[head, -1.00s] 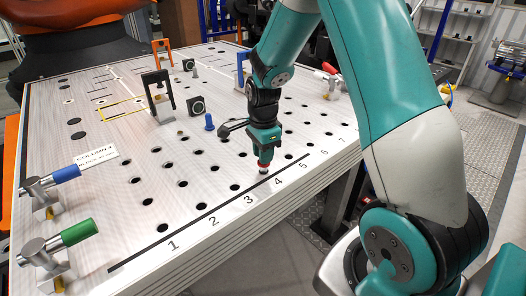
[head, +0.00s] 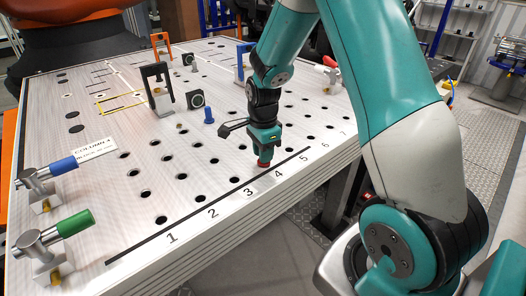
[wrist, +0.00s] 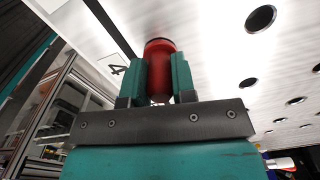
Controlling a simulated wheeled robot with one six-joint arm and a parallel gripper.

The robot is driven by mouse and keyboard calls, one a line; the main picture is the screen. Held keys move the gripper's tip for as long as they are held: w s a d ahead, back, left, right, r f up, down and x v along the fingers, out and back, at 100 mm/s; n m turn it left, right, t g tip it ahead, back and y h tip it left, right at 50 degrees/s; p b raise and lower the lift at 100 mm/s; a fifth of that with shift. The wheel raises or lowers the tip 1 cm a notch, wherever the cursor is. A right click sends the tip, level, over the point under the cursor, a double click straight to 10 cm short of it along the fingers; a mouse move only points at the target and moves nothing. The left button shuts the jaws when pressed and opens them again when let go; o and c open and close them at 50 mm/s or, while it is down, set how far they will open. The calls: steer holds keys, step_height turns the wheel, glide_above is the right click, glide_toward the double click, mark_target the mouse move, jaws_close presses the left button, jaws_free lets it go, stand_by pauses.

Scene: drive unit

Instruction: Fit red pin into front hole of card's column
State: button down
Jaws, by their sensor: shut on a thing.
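My gripper (head: 263,150) points down at the front edge of the perforated plate (head: 232,190), just behind the black line and beside the number 4. It is shut on the red pin (head: 264,163). In the wrist view, the red pin (wrist: 160,62) stands between the two green fingers (wrist: 160,78), its far end at or very near the plate. The pin's tip and any hole under it are hidden. The white card (head: 95,148) lies at the plate's left; it reads COLUMN, with what looks like a 4.
A blue pin (head: 209,116) stands left of my gripper. A black clamp frame (head: 158,88) and an orange one (head: 161,44) stand farther back. Clamps with a blue handle (head: 63,166) and a green handle (head: 75,223) line the left edge. Open holes surround my gripper.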

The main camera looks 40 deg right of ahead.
steer(key=c, duration=0.8)
jaws_free()
steer(key=shift+c, duration=0.2)
